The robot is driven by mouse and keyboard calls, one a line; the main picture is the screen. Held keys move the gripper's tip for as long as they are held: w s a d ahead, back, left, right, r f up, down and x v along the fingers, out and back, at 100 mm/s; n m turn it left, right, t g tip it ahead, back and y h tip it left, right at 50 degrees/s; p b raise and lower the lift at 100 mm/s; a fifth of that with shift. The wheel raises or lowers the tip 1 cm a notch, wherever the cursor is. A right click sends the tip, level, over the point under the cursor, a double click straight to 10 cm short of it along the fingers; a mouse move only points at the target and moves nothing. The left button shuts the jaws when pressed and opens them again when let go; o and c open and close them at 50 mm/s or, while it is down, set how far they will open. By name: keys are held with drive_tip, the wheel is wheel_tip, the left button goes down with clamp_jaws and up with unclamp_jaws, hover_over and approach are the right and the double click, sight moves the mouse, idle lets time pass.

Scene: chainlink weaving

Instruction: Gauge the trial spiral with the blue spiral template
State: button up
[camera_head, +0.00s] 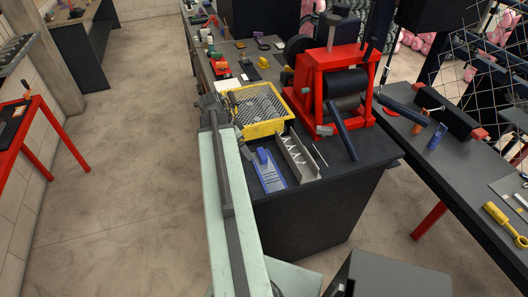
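A flat blue board (270,179) with a raised darker blue block lies on the dark bench, near its front left edge; it looks like the spiral template. To its right is a grey metal trough (300,160), and a thin pale rod (320,155) lies right of that. I cannot tell whether the rod is the trial spiral. My gripper (209,103) is at the far end of my pale green arm, at the bench's left edge beside a yellow tray. It is beyond the blue board, apart from it. Its fingers are too small and dark to read.
The yellow tray (238,127) holds grey mesh. A red-framed roller machine (318,88) with a long dark handle stands behind the trough. Small tools crowd the bench's far end. A second bench (465,165) stands at right, a red table (50,117) at left. Open floor lies left of the bench.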

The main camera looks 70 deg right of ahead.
drive_tip(key=m, duration=0.2)
approach(262, 152)
wheel_tip(262, 152, down, 2)
drive_tip(key=b+x, duration=0.2)
drive_tip(key=x, duration=0.1)
drive_tip(key=shift+s+f+b, duration=0.15)
drive_tip(key=shift+s+b, duration=0.05)
drive_tip(key=shift+b, duration=0.1)
drive_tip(key=b+x, duration=0.4)
drive_tip(key=x, duration=0.1)
drive_tip(key=shift+d+b, duration=0.15)
drive_tip(key=shift+b, duration=0.25)
